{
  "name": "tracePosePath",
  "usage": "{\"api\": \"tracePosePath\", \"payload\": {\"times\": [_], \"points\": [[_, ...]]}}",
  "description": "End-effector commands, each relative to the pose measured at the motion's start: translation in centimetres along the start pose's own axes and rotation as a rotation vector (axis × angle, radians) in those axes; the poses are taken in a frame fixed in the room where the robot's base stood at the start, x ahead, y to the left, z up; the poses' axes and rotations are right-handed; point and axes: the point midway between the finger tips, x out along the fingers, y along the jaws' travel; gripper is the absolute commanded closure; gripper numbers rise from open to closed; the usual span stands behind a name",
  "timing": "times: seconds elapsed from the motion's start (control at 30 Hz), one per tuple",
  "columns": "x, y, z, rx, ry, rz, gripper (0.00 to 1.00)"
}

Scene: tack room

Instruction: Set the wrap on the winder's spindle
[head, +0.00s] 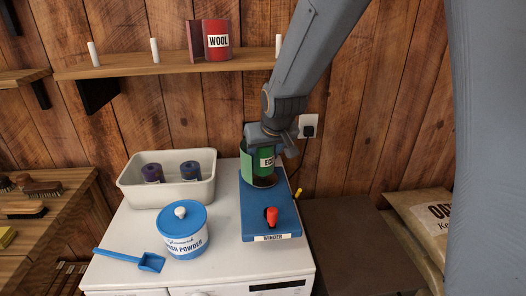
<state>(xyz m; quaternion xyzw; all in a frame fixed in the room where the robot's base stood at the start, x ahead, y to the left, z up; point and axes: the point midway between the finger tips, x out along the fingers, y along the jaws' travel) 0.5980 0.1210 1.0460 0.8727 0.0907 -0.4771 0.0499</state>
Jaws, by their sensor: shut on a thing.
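The winder (268,217) is a blue board on the white machine top, with a red knob (271,214) and a "WINDER" label at its front. A green wrap (265,161) with a partly hidden white label is upright over the winder's rear part. My gripper (262,140) points down from above and is shut on the wrap at its upper part. A dark round plate (264,181) shows just under the wrap. The spindle is hidden, and I cannot tell whether the wrap is around it or above it.
A cream tub (130,190) with two dark rolls stands left of the winder. In front are a blue-lidded powder tin (183,233) and a blue scoop (148,262). A wall shelf (130,69) holds a red "WOOL" roll (216,40). An outlet with a plug (308,129) is right of the gripper.

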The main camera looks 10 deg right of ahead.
Motion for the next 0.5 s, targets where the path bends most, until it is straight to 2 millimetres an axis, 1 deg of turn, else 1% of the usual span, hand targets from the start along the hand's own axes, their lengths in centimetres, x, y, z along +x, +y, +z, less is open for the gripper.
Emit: {"api": "tracePosePath", "payload": {"times": [0.03, 0.13, 0.5], "points": [[0.64, 0.00, 0.32, 0.000, 0.000, 0.000, 0.74], [1.11, 0.00, 0.64, 0.000, 0.000, 0.000, 0.74], [1.25, -0.02, 0.79, 0.000, 0.001, 0.000, 0.74]]}}
